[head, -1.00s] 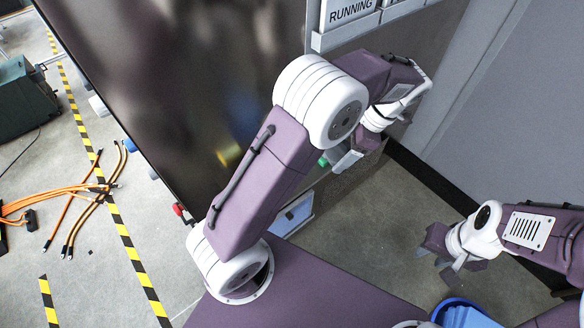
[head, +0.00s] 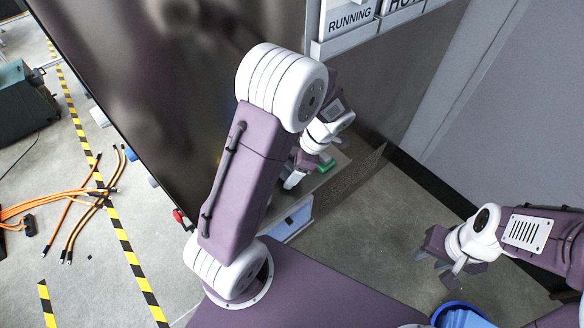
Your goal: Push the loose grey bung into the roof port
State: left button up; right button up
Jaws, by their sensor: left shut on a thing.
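My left gripper (head: 291,181) is beyond my bent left arm, low in front of the dark glossy chamber wall (head: 400,90). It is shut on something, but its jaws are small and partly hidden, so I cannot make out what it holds. I cannot pick out the grey bung or the roof port. A small green thing (head: 326,166) shows just right of the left gripper; I cannot tell whether they touch. My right gripper (head: 437,266) is at the right over the bare floor, its fingers apart and empty.
A rack of signs, one reading RUNNING (head: 350,18), is at the top. A blue tub (head: 462,314) is at the bottom right. Orange cables (head: 95,198), hazard tape (head: 118,230) and a green case (head: 27,98) lie at the left. Floor between my grippers is clear.

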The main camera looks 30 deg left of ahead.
pick_arm(q)
jog(key=shift+f, duration=0.1)
jog(key=o, duration=1.2)
jog(key=v, duration=1.2)
jog(key=shift+d+b, duration=0.15)
jog(key=shift+b, duration=0.15)
